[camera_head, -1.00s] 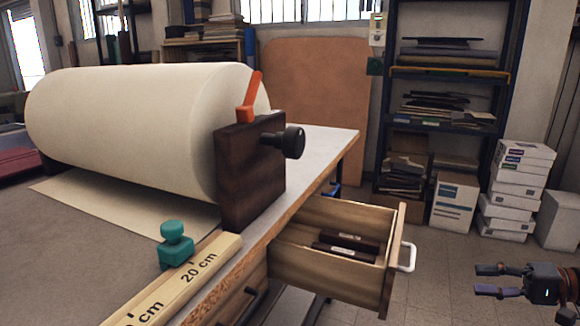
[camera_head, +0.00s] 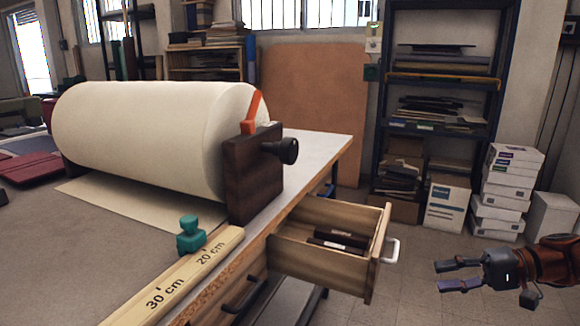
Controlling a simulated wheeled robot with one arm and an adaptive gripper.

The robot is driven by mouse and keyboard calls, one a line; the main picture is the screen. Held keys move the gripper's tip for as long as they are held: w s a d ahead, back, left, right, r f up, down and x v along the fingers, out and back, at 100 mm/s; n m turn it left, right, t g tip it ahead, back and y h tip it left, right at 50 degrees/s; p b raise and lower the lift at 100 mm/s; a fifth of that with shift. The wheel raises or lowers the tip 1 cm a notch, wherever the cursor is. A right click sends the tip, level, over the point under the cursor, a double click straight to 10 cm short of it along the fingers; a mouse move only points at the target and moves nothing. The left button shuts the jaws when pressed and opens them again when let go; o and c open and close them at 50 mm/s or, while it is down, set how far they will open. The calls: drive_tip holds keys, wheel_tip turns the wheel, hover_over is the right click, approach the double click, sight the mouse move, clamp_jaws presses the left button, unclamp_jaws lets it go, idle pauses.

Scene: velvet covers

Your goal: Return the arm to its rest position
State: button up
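My gripper (camera_head: 449,275) is at the lower right of the head view, to the right of the open drawer (camera_head: 318,270). Its two fingers point left and stand apart with nothing between them. It hangs clear of the drawer's white handle (camera_head: 391,250) with floor behind it. Part of my arm (camera_head: 560,262) shows behind it at the right edge.
The wooden drawer juts out from the table (camera_head: 310,150) and holds dark bars (camera_head: 340,238). A large cream roll (camera_head: 140,135) lies on the table, near a ruler (camera_head: 175,285) with a teal knob (camera_head: 190,235). White boxes (camera_head: 505,190) and a shelf (camera_head: 440,80) stand behind.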

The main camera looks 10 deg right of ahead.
drive_tip(key=s+a+r+n+g+h+p, duration=0.1)
drive_tip(key=s+a+r+g+h+p, duration=0.2)
drive_tip(key=a, duration=0.4)
drive_tip(key=s+a+r+n+g+h+p, duration=0.1)
drive_tip(key=s+a+r+n+g+p, duration=0.15)
drive_tip(key=a+r+p, duration=0.45)
drive_tip(key=s+a+r+g+h+p, duration=0.1)
drive_tip(key=s+a+r+g+p, duration=0.15)
drive_tip(key=a, duration=0.55)
drive_tip(key=s+d+r+h+p, duration=0.1)
drive_tip(key=s+r+h+p, duration=0.1)
drive_tip(key=s+h+p, duration=0.2)
drive_tip(key=s+d+r+t+h+p, duration=0.1)
drive_tip(key=s+r+h+p, duration=0.2)
drive_tip(key=s+p, duration=0.7)
drive_tip(key=shift+s+n+h, duration=0.45)
drive_tip(key=shift+s+h, duration=0.25)
drive_tip(key=shift+s, duration=0.35)
drive_tip(key=shift+s, duration=0.15)
